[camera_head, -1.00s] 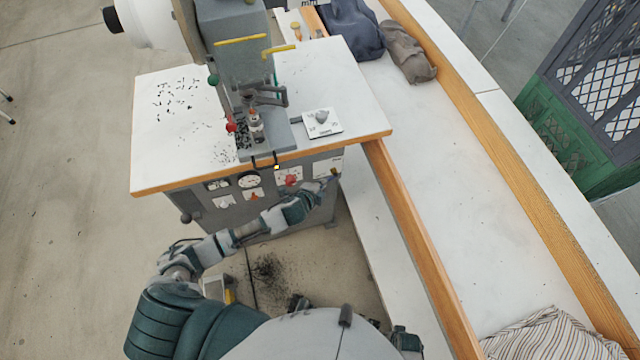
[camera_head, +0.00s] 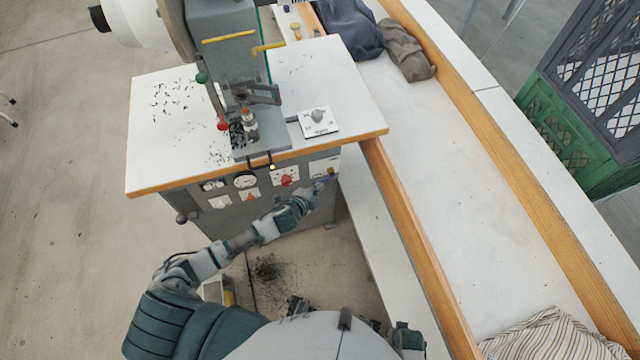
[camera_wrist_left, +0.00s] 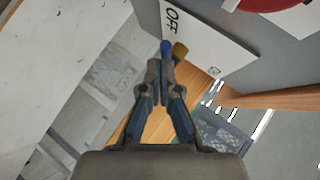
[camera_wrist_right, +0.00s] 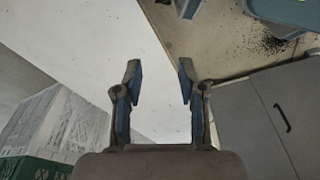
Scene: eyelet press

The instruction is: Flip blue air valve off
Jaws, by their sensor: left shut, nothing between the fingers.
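The blue air valve's handle (camera_wrist_left: 166,48) shows in the left wrist view beside a brass fitting (camera_wrist_left: 181,50), on a white plate marked OFF (camera_wrist_left: 172,15). In the head view the valve plate (camera_head: 324,165) is at the right end of the cabinet's front. My left gripper (camera_wrist_left: 160,66) is shut and empty, with its fingertips right at the blue handle; I cannot tell whether they touch. It also shows in the head view (camera_head: 318,188), partly covering the valve area. My right gripper (camera_wrist_right: 159,76) is open and empty, away from the valve.
The press (camera_head: 232,60) stands on the white table (camera_head: 165,140). A red knob (camera_head: 287,180) and gauges are left of the valve. A wood-edged bench (camera_head: 400,215) runs close on the right.

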